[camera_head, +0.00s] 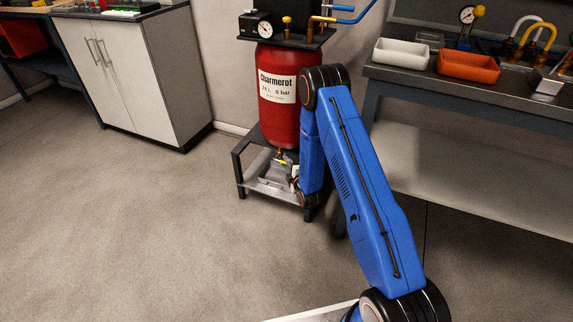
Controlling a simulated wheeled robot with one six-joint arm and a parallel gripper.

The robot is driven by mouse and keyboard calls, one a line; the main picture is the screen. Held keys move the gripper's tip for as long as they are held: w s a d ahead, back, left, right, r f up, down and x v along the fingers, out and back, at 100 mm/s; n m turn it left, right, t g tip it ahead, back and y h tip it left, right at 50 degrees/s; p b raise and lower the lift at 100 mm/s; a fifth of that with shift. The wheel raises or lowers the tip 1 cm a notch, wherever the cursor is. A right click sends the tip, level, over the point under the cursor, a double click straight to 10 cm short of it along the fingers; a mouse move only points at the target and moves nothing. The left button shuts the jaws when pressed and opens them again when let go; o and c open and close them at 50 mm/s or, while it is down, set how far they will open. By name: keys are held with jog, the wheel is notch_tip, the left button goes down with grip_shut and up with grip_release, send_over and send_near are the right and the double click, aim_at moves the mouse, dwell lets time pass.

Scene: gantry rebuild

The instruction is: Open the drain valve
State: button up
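The red tank (278,110) labelled "Charmerot" stands upright on a dark metal stand (238,166). A small brass-yellow drain valve (281,157) shows under the tank's bottom; its handle position is too small to tell. My blue arm reaches down in front of the tank's right side. My gripper (291,174) is low by the stand, close to the valve and just below and right of it in the picture. Its fingers are too small and partly hidden, so I cannot tell whether they touch the valve or are open.
A pale tray-like surface (262,186) lies low in the stand. A workbench (470,92) with a white bin (401,53) and an orange bin (467,67) stands at right. A white cabinet (120,75) stands at left. The floor at left is clear.

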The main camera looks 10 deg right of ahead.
grip_shut()
jog(key=shift+f, duration=0.1)
jog(key=shift+f+m+t, duration=0.35)
jog(key=shift+m+t, duration=0.05)
jog(key=shift+t, duration=0.1)
jog(key=shift+o, duration=1.5)
grip_release()
